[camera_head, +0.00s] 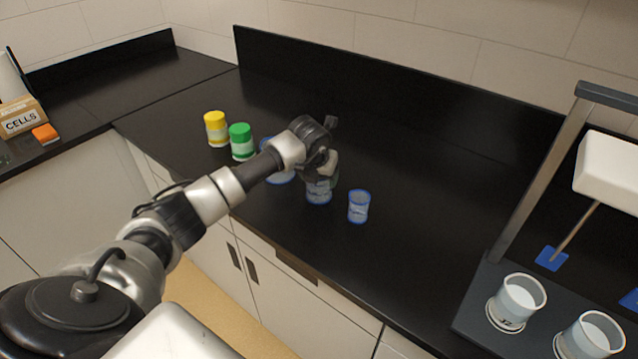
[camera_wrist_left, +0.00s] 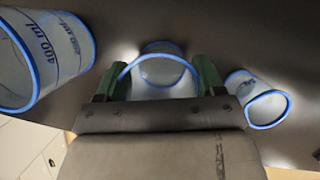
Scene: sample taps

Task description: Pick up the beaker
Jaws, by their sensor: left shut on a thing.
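Three clear beakers with blue rims stand in a row on the black counter. The middle beaker (camera_head: 319,194) is between the fingers of my left gripper (camera_head: 320,172), which is shut on it from above. In the left wrist view this beaker (camera_wrist_left: 163,68) sits between the green fingertips of the gripper (camera_wrist_left: 158,80). A larger beaker (camera_head: 280,178), marked 400 ml in the left wrist view (camera_wrist_left: 62,55), is to the left, partly hidden by my arm. A small beaker (camera_head: 358,207) stands apart to the right, also in the left wrist view (camera_wrist_left: 258,100).
A yellow-lidded jar (camera_head: 216,129) and a green-lidded jar (camera_head: 241,142) stand left of the beakers. White cups (camera_head: 517,302) sit on a dark stand (camera_head: 480,318) at the right. The counter between beakers and stand is clear. A CELLS box (camera_head: 22,118) is far left.

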